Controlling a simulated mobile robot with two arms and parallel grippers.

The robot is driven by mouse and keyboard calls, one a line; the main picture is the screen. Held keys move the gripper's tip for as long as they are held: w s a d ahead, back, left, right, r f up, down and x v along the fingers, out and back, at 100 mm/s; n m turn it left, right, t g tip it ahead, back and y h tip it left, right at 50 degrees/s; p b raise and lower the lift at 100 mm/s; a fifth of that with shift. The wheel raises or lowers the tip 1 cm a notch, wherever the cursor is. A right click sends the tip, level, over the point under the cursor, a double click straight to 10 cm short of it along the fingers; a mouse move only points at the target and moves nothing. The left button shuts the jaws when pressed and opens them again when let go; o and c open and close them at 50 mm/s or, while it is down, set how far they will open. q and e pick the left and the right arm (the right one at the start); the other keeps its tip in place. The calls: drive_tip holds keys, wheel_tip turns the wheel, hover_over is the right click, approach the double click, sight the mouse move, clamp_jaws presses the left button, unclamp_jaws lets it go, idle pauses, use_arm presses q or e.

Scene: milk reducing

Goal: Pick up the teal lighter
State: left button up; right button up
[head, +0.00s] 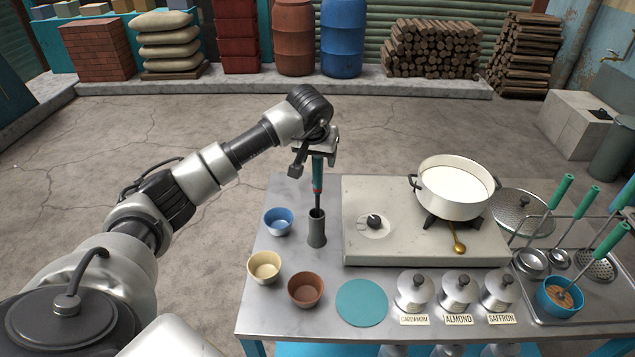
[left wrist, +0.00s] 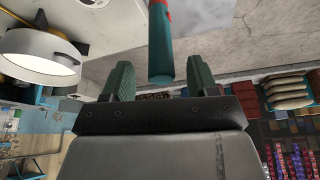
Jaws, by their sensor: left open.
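The teal lighter (head: 318,175) stands upright in the head view, its dark lower stem in a grey cylindrical holder (head: 316,230) on the steel table. It has a red band below its teal handle. My left gripper (head: 317,155) is over the top of the lighter, pointing down. In the left wrist view the end of the lighter's teal handle (left wrist: 161,62) lies between the two green-padded fingers of my left gripper (left wrist: 160,80). There is a gap on both sides of it, so the gripper is open around it. My right gripper is not in view.
A stove (head: 385,255) with a pot of milk (head: 455,188) stands right of the holder. A blue bowl (head: 279,221), a cream bowl (head: 264,267) and a brown bowl (head: 305,289) are close by. Lidded jars (head: 415,292) line the front.

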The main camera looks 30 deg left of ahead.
use_arm(q)
drive_tip(key=shift+p+x, duration=0.4)
drive_tip(key=shift+x, duration=1.3)
drive_tip(key=shift+s, duration=0.15)
drive_tip(key=c, duration=1)
drive_tip(key=shift+r, duration=0.1)
